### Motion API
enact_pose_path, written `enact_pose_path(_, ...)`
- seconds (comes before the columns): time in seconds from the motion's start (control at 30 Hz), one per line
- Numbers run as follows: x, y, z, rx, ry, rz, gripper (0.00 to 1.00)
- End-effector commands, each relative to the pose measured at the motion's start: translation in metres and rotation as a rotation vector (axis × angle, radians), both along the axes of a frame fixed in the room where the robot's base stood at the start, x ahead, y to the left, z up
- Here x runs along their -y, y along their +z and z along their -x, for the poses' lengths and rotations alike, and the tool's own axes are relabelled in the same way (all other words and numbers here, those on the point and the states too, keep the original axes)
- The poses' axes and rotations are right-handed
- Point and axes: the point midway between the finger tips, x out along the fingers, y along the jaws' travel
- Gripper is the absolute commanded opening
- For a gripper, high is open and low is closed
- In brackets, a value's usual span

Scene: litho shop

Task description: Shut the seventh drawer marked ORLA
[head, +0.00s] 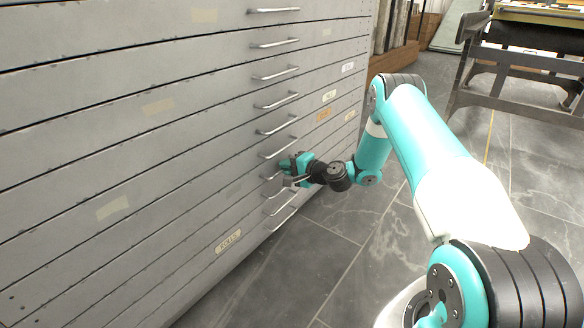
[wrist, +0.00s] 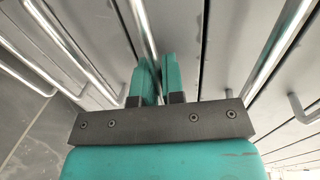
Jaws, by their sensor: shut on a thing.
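The wide grey flat-file cabinet (head: 180,110) fills the left of the head view, with a column of long drawers and silver bar handles. My gripper (head: 290,166) is at the lower part of that column. In the wrist view, its teal fingers (wrist: 158,80) are shut on a silver drawer handle (wrist: 144,28), which runs away from between them. The gripper hides much of this handle in the head view. The drawer fronts look close to flush there; I cannot tell how far the held drawer stands out. I cannot make out an ORLA label.
Other bar handles (head: 278,147) lie close above and below my gripper, and on both sides in the wrist view. Small labels (head: 228,241) dot the drawer fronts. Dark tiled floor (head: 330,240) is clear beside the cabinet. A dark-framed table (head: 520,60) stands at the back right.

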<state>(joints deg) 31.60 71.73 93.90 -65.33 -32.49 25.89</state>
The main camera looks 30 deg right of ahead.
Motion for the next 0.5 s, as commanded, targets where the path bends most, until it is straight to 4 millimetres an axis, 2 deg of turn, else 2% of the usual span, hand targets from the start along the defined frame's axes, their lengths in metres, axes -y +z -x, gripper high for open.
enact_pose_path(0.1,-0.0012,0.0013,-0.0024,0.006,0.001,0.003,0.0)
enact_pose_path(0.13,-0.0013,0.0014,-0.0024,0.006,0.001,0.003,0.12)
enact_pose_path(0.2,-0.0011,0.0013,-0.0022,0.006,0.001,0.003,0.28)
enact_pose_path(0.23,-0.0007,0.0013,-0.002,0.006,0.001,0.003,0.33)
enact_pose_path(0.5,0.0012,0.0014,-0.0002,0.004,-0.001,0.002,0.33)
